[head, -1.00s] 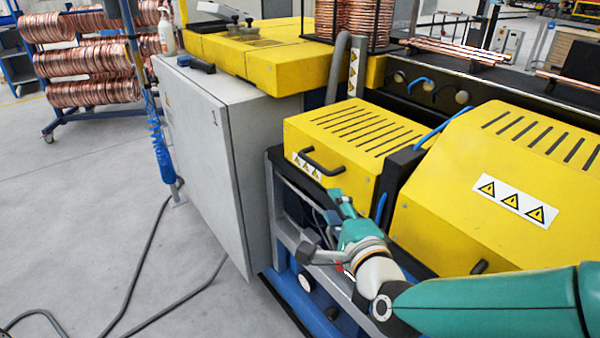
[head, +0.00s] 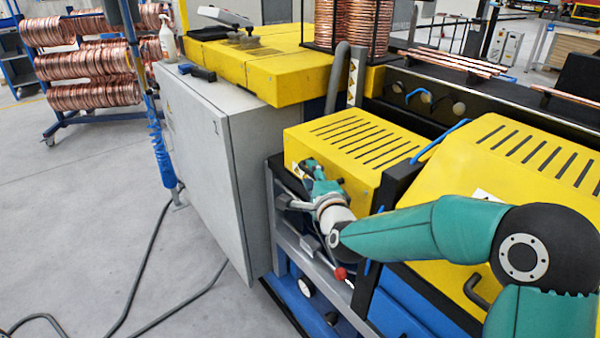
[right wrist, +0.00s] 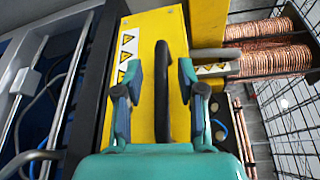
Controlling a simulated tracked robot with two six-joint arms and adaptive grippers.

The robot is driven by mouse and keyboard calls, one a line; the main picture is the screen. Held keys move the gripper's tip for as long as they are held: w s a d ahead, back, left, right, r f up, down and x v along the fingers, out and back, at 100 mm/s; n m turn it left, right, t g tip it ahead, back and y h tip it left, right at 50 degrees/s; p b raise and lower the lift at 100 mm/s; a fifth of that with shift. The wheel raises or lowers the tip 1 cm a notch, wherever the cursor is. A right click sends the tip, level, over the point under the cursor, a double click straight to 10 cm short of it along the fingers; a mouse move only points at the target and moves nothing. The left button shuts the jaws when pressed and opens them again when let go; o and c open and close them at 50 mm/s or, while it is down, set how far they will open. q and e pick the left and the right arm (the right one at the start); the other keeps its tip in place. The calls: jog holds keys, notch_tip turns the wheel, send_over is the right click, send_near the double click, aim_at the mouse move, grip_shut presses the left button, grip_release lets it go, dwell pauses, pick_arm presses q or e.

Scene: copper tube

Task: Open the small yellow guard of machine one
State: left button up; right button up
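The small yellow guard (head: 355,145) with black slots in its top is down on the machine in the head view. Its black handle (right wrist: 162,92) shows in the right wrist view, in front of the guard's yellow face (right wrist: 146,50). My right gripper (right wrist: 160,70) is open, with one finger on each side of the handle and visible gaps between. In the head view my right gripper (head: 310,170) is at the guard's front face and hides most of the handle. My left gripper is not in view.
The large yellow guard (head: 515,165) stands to the right, partly behind my right arm. A grey cabinet (head: 205,160) stands to the left. A metal rail (head: 305,235) and a red knob (head: 340,273) lie below the small guard.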

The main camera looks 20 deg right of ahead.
jog(key=shift+w+f, duration=0.1)
jog(key=shift+w, duration=0.4)
grip_shut()
